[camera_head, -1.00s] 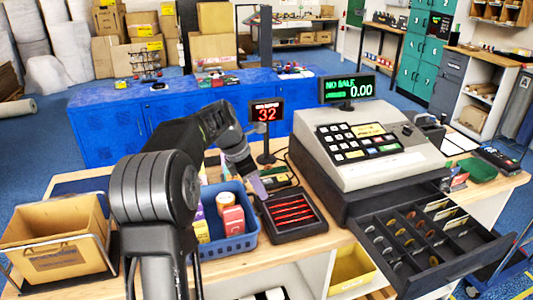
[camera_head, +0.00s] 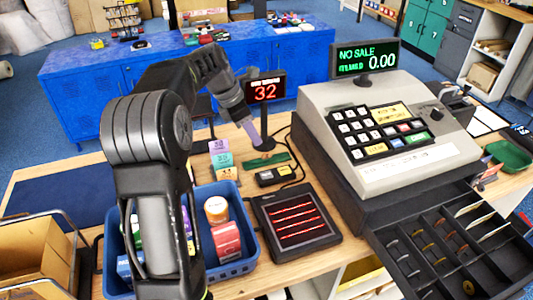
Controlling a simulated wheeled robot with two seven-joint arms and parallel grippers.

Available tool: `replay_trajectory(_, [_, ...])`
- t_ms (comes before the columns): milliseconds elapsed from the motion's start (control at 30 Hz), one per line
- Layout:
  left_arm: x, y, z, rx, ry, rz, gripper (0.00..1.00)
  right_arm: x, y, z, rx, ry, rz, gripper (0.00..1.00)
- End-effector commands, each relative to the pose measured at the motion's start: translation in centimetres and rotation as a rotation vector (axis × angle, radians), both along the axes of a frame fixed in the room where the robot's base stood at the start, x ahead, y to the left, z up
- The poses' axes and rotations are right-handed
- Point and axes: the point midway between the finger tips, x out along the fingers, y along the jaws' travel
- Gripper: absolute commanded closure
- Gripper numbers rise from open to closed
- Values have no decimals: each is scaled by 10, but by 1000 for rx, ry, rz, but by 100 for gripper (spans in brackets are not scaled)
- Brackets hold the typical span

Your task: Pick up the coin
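Several small coins stand in the compartments of the open cash drawer (camera_head: 385,229) at the lower right. A copper-coloured coin (camera_head: 427,247) is in a middle compartment, and a silver-grey coin (camera_head: 403,257) is further left. I cannot tell which coin is meant. My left gripper (camera_head: 260,139) points down by the foot of the red "32" display, well to the left of the drawer. Its fingers show edge-on, so their opening is unclear; I see nothing held. My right gripper is not in view.
The cash register (camera_head: 350,179) stands above the drawer. A black pad with red lines (camera_head: 297,246) and a blue basket of small goods (camera_head: 246,266) lie on the wooden counter. The "32" display (camera_head: 265,89) stands close to my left gripper. A wire-framed carton (camera_head: 48,250) is at left.

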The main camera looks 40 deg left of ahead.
Motion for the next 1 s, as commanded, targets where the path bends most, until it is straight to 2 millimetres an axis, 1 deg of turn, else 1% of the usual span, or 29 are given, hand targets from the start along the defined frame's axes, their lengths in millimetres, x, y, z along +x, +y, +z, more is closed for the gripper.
replay_trajectory(133, [1, -1, -4, -1, 2, -1, 72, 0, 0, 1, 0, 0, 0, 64])
replay_trajectory(300, [6, -5, -20, -1, 3, 0, 72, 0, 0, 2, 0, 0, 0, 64])
replay_trajectory(367, [8, -6, -23, -1, 2, 1, 72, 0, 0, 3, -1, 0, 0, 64])
replay_trajectory(633, [8, -6, -24, 0, 0, 0, 72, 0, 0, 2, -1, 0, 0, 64])
replay_trajectory(733, [9, -7, -28, -1, 2, -1, 72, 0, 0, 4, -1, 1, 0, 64])
replay_trajectory(867, [14, -11, -41, -2, 4, -1, 72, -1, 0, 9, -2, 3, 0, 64])
replay_trajectory(1000, [21, -16, -61, -2, 4, -1, 72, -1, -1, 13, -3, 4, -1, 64])
